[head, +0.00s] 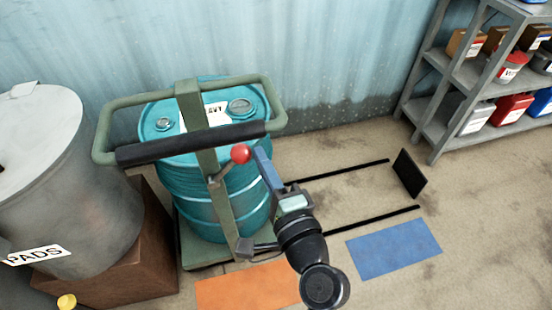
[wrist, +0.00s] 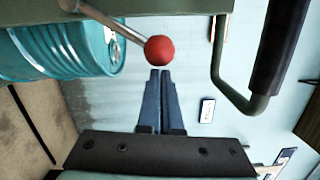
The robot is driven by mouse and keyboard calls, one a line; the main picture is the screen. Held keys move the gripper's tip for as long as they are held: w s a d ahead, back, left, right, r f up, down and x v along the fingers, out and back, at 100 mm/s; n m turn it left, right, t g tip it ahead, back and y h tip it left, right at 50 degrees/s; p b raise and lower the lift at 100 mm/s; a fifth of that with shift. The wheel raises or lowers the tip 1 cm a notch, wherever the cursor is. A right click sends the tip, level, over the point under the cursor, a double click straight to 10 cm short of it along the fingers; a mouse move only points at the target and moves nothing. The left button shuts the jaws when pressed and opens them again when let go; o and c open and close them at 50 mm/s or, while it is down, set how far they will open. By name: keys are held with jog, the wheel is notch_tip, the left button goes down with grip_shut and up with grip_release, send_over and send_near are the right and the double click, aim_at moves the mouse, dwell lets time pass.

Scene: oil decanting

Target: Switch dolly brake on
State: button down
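The dolly (head: 189,130) has a green upright frame and a black-gripped handle, and a teal drum (head: 225,205) stands on it. A lever with a red ball knob (head: 240,153), likely the brake lever, sticks out from the upright, and its rod slopes up to the ball. My gripper (head: 258,152) is just right of the knob, its blue fingers pointing up. In the wrist view the fingers (wrist: 160,73) are together, with only a thin line between them. The red ball (wrist: 159,50) is just past their tips, not between them. I cannot tell whether they touch it.
A grey bin (head: 75,180) labelled PADS stands on a brown block at left. A shelf (head: 450,130) with boxes and cans is at right.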

aim_at(241, 151)
jog(key=shift+s+a+r+n+p, duration=0.2)
jog(key=shift+a+r+n+p, duration=0.2)
jog(key=shift+a+n, duration=0.2)
jog(key=shift+s+a+r+n+p, duration=0.2)
jog(key=shift+a+r+n+p, duration=0.05)
jog(key=shift+a+r+n, duration=0.3)
jog(key=shift+a, duration=0.3)
jog(key=shift+s+n, duration=0.1)
jog(key=shift+n, duration=0.15)
